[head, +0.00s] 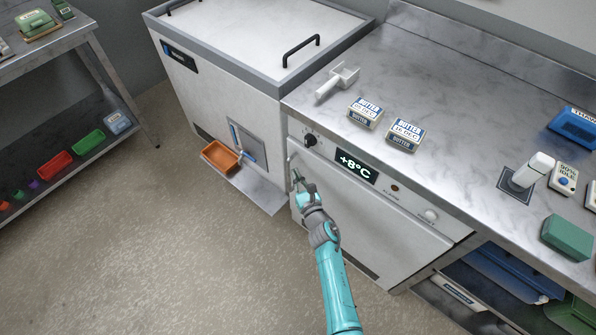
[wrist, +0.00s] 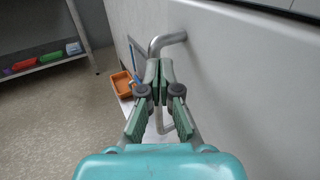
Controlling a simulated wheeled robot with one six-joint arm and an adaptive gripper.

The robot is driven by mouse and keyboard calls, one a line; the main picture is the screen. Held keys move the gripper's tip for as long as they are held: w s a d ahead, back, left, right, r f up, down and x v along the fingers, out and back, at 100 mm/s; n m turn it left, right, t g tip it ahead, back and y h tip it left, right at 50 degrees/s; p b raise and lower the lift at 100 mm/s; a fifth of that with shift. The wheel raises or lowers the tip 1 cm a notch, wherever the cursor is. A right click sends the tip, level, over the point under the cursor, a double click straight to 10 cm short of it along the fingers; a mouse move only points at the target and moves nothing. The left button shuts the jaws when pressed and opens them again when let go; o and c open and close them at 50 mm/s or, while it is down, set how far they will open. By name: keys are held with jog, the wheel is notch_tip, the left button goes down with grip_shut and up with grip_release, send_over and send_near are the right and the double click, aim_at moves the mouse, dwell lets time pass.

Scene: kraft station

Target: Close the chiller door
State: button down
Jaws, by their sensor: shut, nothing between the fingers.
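The chiller's white door (head: 365,225) is below the counter, under a panel with a display (head: 356,166) reading +8°C. In the wrist view the door (wrist: 245,85) fills the right side. I cannot tell whether it sits flush or slightly ajar. Its bent metal handle (wrist: 168,41) is at the door's left side, partly hidden behind my fingers. My gripper (head: 297,178) is at the handle near the door's left edge. In the wrist view my gripper (wrist: 156,72) is shut and empty, its tips overlapping the handle. Whether they touch it is unclear.
A lidded white chest (head: 225,90) stands left of the chiller, with an orange tray (head: 220,157) low at its front. Butter packs (head: 405,134) and a white scoop (head: 337,80) lie on the counter (head: 440,85). A shelf (head: 70,140) is far left. The floor (head: 150,240) between is clear.

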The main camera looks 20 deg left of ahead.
jog(key=s+a, duration=0.2)
jog(key=s, duration=0.6)
jog(key=shift+s+a, duration=0.25)
jog(key=s+d+m+t+h, duration=0.1)
jog(key=s+d+m+h, duration=0.1)
jog(key=s+d+m, duration=0.65)
jog(key=s+d+f+m+t+h, duration=0.1)
jog(key=s+d+m+h, duration=0.3)
jog(key=d, duration=0.8)
jog(key=s+d+m, duration=0.5)
jog(key=d+m, duration=0.3)
jog(key=d, duration=0.2)
jog(key=s+d+r+m+h, duration=0.3)
jog(key=s+d+r+m, duration=0.3)
jog(key=s+r+m, duration=0.4)
jog(key=s+d+r+m+h, duration=0.3)
jog(key=s+d+r+m, duration=0.4)
jog(key=m, duration=0.7)
jog(key=s+r, duration=0.2)
jog(key=s, duration=0.2)
jog(key=shift+d+r+h, duration=0.15)
jog(key=shift+r+h, duration=0.25)
jog(key=shift+m, duration=0.25)
